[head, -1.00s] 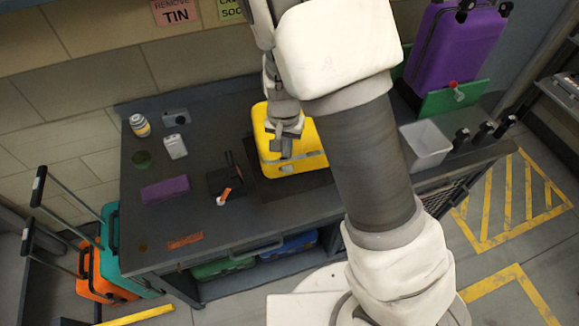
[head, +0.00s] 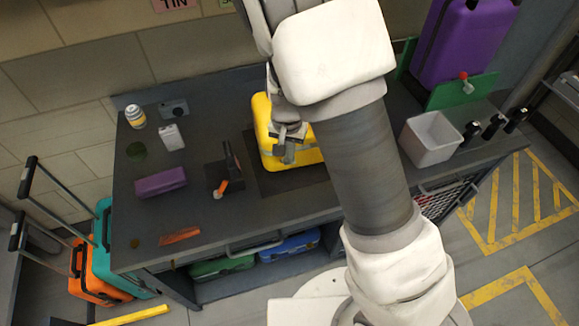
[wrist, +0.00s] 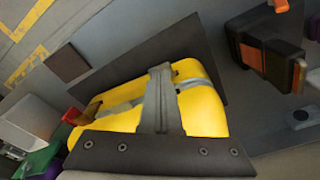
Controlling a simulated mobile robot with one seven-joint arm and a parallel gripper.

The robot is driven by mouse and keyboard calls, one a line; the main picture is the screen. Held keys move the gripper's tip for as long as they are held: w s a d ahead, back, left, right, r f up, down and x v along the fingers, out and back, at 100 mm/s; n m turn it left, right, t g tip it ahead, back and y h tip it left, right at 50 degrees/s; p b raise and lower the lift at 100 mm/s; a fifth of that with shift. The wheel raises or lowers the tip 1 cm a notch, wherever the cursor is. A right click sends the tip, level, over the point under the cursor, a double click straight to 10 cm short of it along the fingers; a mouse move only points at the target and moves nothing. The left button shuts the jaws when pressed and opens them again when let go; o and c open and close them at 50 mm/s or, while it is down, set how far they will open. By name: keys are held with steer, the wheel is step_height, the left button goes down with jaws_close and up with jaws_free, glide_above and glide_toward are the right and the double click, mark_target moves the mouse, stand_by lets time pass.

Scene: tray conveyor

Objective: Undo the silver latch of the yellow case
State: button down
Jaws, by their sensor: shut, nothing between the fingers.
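The yellow case (head: 265,130) lies on a dark mat on the grey workbench in the head view, partly hidden by my arm. It fills the middle of the wrist view (wrist: 205,112), where a grey band runs along its side. My gripper (head: 287,156) is over the case's front part, its fingers together and empty. In the wrist view the closed fingers (wrist: 160,98) cross the middle of the case and its grey band. The silver latch cannot be made out clearly; the fingers may cover it. Whether the fingertips touch the case, I cannot tell.
A dark stand with an orange-tipped part (head: 222,188) is left of the case. A purple block (head: 160,182), a white bottle (head: 136,117) and a camera (head: 174,108) lie farther left. A white bin (head: 432,138) stands right. Bench space in front of the case is clear.

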steer(key=shift+f, duration=0.25)
steer(key=shift+s+d+f+b, duration=0.1)
steer(key=shift+f+b, duration=0.6)
steer(key=shift+r, duration=0.1)
steer(key=shift+s+r+p, duration=0.1)
steer(key=shift+r+p, duration=0.05)
steer(key=shift+p, duration=0.2)
steer(key=shift+s+a+r+p, duration=0.15)
steer(key=shift+s+a+p, duration=0.15)
steer(key=shift+s, duration=0.25)
steer(key=shift+s+a+r+p, duration=0.1)
steer(key=shift+s+a+p, duration=0.2)
steer(key=shift+s, duration=0.2)
